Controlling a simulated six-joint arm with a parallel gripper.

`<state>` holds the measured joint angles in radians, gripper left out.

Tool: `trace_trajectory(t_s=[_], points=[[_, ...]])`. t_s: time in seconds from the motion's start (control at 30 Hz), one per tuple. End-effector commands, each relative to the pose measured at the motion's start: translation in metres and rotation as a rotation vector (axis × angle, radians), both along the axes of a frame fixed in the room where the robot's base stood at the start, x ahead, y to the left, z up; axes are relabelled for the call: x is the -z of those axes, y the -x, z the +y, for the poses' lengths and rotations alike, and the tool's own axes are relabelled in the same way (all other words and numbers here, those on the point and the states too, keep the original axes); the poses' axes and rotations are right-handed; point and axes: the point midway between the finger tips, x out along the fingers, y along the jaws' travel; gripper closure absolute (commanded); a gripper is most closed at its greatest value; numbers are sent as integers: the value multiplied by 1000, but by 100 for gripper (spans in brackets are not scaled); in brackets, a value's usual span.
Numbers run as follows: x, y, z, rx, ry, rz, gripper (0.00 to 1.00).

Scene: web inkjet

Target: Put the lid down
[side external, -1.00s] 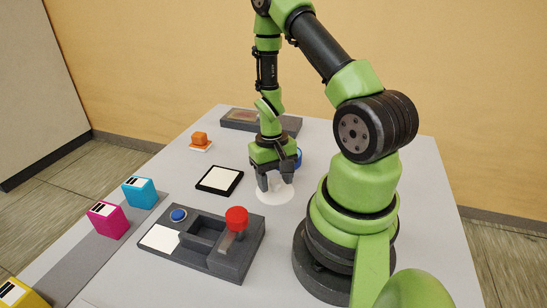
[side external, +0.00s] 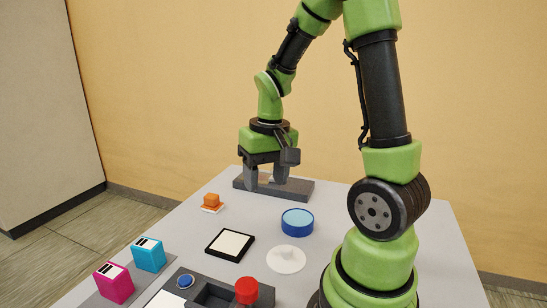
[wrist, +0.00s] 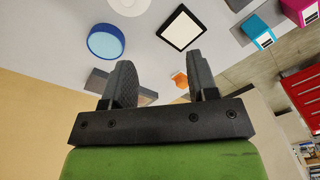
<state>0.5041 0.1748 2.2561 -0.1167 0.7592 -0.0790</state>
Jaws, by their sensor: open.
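The white round lid (side external: 286,259) with a small knob lies flat on the table, in front of the blue round pot (side external: 297,222). The lid also shows at the top edge of the wrist view (wrist: 130,5), partly cut off, with the blue pot (wrist: 106,42) below it. My gripper (side external: 265,188) is open and empty, pointing down at the back of the table, in front of or over the low dark grey tray (side external: 300,190). Its fingers are well apart from the lid. In the wrist view nothing is between the fingers (wrist: 160,82).
An orange block (side external: 212,200) on a white base stands left of my gripper. A black-framed white pad (side external: 230,244) lies left of the lid. A dark station with a red knob (side external: 247,290) and blue button (side external: 185,281) is in front. Cyan (side external: 149,254) and magenta (side external: 114,283) cartridges stand left.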

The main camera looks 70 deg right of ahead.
Motion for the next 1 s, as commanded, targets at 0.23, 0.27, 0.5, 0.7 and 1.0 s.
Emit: trace_trajectory(t_s=[0.23,0.27,0.5,0.7,1.0], points=[[-79,16,79,-171,30,-317,46],[-85,20,87,-189,25,-353,46],[-111,54,125,-296,-31,-543,46],[-115,62,131,-316,-47,-579,46],[-115,62,131,-315,-46,-579,46]])
